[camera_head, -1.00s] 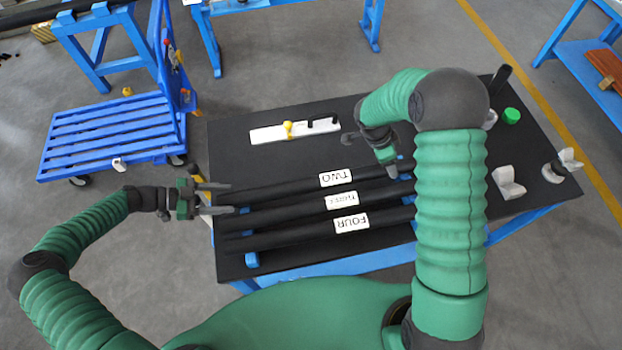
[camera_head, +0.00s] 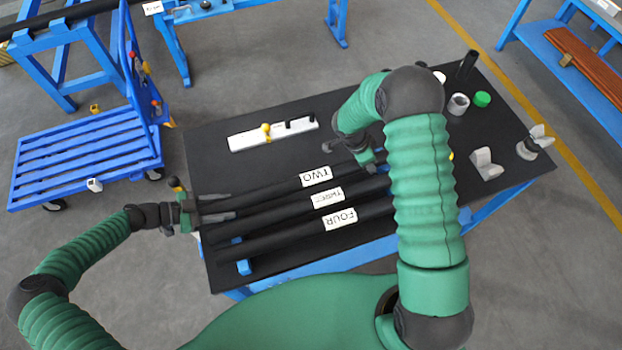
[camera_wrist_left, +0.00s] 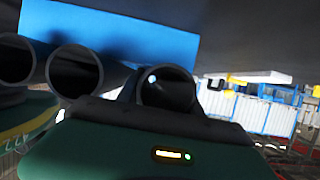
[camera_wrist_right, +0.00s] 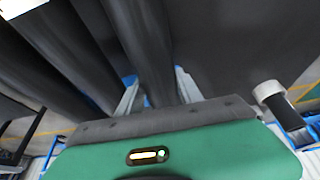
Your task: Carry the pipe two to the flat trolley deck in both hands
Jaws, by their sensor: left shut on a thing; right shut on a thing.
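Pipe two (camera_head: 270,189) is a long black hollow tube labelled TWO. It lies farthest from me of three parallel pipes on the black table. My left gripper (camera_head: 229,205) is shut on its left end; the left wrist view shows its open end (camera_wrist_left: 168,88) between the fingers. My right gripper (camera_head: 372,163) is shut on it near its right end, partly hidden by my arm; the pipe (camera_wrist_right: 145,45) runs between the fingers in the right wrist view. The flat trolley deck (camera_head: 85,156), blue and slatted, stands empty on the floor at the left, beyond the table.
Pipe three (camera_head: 280,208) and pipe four (camera_head: 285,237) lie close beside pipe two. A white board (camera_head: 255,138) with a yellow knob lies behind them. Grey blocks (camera_head: 485,165) and a green cap (camera_head: 481,99) are at the table's right. Floor shows between table (camera_head: 215,160) and trolley.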

